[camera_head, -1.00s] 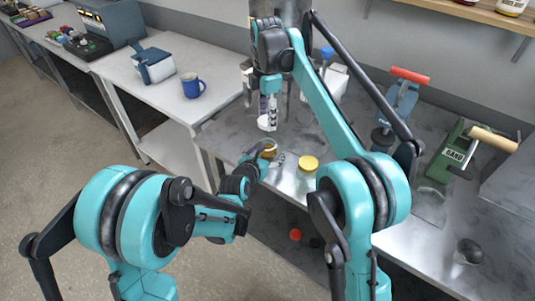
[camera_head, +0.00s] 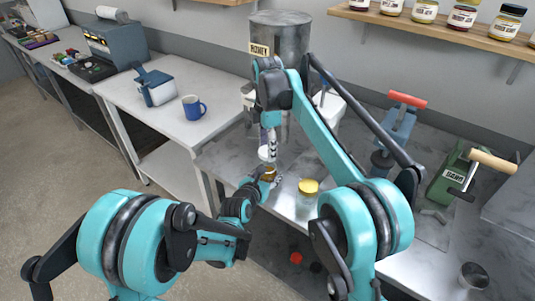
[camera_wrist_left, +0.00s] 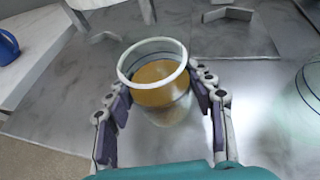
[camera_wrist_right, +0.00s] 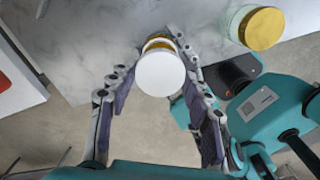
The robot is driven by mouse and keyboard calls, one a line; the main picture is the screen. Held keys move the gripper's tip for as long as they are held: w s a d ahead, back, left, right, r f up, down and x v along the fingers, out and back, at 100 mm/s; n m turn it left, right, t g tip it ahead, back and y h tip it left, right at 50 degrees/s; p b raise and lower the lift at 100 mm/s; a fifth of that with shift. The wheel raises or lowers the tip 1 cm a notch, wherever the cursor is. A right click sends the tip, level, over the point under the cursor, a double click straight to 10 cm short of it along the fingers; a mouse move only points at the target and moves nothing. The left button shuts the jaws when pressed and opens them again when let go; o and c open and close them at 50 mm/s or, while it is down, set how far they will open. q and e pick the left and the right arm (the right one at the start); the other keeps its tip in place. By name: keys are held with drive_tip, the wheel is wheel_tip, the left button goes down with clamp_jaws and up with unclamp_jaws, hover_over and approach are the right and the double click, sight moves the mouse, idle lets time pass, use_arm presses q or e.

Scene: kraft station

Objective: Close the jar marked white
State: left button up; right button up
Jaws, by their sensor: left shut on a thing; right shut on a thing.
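An open glass jar (camera_wrist_left: 160,108) with amber contents stands upright in my left gripper (camera_wrist_left: 165,112); no lid shows on its rim. In the head view the jar (camera_head: 269,174) is small and partly hidden by my left gripper (camera_head: 263,177). My right gripper (camera_wrist_right: 160,85) is shut on a round white lid (camera_wrist_right: 160,72). In the head view the lid (camera_head: 264,153) is just above the jar, slightly left of it. In the right wrist view part of the jar (camera_wrist_right: 160,43) shows beyond the lid. I cannot mark the exact gap between them.
A jar with a yellow lid (camera_head: 308,187) stands on the metal table, right of the held jar. A large metal honey tank (camera_head: 281,35) stands behind. A green hand device (camera_head: 455,170) and a blue one (camera_head: 398,128) are to the right. A metal cup (camera_head: 472,276) is front right.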

sight(268, 173)
drive_tip(key=shift+f, duration=0.9)
drive_tip(key=shift+f, duration=0.1)
drive_tip(key=shift+f, duration=0.8)
drive_tip(key=shift+f, duration=0.55)
